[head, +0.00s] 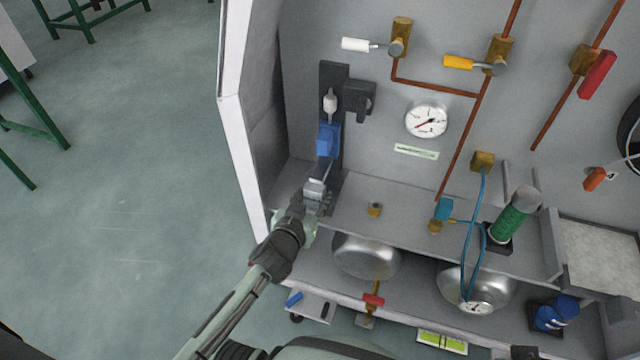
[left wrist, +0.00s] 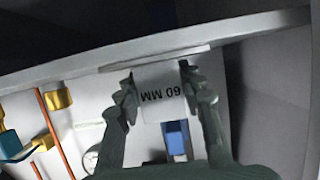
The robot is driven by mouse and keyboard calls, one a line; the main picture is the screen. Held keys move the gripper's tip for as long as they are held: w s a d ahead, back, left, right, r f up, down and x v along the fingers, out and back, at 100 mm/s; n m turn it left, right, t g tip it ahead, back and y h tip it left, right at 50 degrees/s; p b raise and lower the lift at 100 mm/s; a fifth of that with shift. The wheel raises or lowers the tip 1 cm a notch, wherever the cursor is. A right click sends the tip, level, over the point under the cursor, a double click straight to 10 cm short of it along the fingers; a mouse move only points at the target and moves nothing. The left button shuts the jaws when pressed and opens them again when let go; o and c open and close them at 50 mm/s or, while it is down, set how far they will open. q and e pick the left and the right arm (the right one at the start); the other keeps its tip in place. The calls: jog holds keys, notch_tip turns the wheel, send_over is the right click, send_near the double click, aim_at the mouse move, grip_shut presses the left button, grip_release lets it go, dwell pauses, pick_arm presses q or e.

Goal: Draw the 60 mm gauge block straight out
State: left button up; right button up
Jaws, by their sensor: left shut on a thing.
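The 60 mm gauge block (left wrist: 162,92) is a pale block marked "60 MM" in the left wrist view. My left gripper (left wrist: 157,78) is shut on it, one finger on each side. In the head view the left gripper (head: 314,190) is at the foot of a dark upright rail (head: 334,80) on the cabinet's back wall. The block (head: 317,186) shows there as a small pale piece below a blue part (head: 327,138). The blue part (left wrist: 176,138) also shows in the left wrist view. My right gripper is not in view.
A shelf (head: 400,222) runs below the rail, with a brass fitting (head: 375,209) and a green cylinder (head: 512,222) on it. The cabinet's white side edge (head: 245,150) stands close to the left of my arm. A gauge (head: 427,119) and copper pipes are to the right.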

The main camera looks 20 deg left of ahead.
aim_at(312, 205)
pick_arm(q)
jog(key=shift+s+a+p, duration=0.1)
jog(key=shift+s+p, duration=0.2)
jog(key=shift+s, duration=2.55)
